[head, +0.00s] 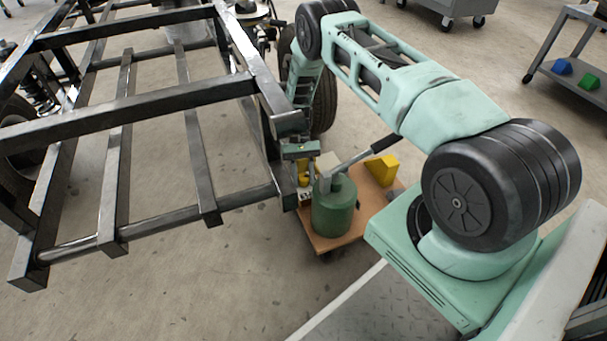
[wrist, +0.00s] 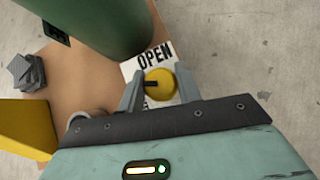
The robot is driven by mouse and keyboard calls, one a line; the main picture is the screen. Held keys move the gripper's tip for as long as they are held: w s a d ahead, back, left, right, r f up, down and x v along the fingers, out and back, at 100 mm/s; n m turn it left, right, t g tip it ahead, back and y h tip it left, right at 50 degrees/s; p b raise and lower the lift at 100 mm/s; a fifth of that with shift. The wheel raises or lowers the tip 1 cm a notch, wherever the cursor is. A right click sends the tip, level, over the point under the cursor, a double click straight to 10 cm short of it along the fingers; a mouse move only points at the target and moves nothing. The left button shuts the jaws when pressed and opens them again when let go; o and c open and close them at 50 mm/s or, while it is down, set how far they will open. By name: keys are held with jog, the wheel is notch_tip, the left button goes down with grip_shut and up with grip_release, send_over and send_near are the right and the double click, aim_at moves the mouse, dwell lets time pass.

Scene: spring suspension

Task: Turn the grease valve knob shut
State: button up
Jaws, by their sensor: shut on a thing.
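The yellow valve knob (wrist: 162,80) sits between the two grey fingers of my gripper (wrist: 158,84) in the wrist view. A dark pointer mark on the knob points left in that view. A white label plate (wrist: 134,70) lies under the knob, with the word OPEN above the knob; the rest of its lettering is mostly hidden by the knob and gripper. The green grease canister (wrist: 100,22) stands beside the plate.
The canister stands on a brown wheeled board (head: 340,238) with a yellow wedge (head: 382,168) and a dark lever handle (head: 372,154). A grey ribbed piece (wrist: 26,72) lies on the board. The dark chassis frame (head: 150,105) is close at left of my gripper.

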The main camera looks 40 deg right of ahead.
jog(key=n+g+h+p, duration=0.1)
jog(key=n+h, duration=0.2)
jog(key=n, duration=0.1)
jog(key=shift+n+h, duration=0.3)
jog(key=shift+n, duration=0.1)
dwell(0.4)
jog(key=o, duration=1)
jog(key=p+v, duration=0.2)
jog(key=v, duration=0.5)
jog(key=shift+w, duration=0.2)
jog(key=shift+r, duration=0.1)
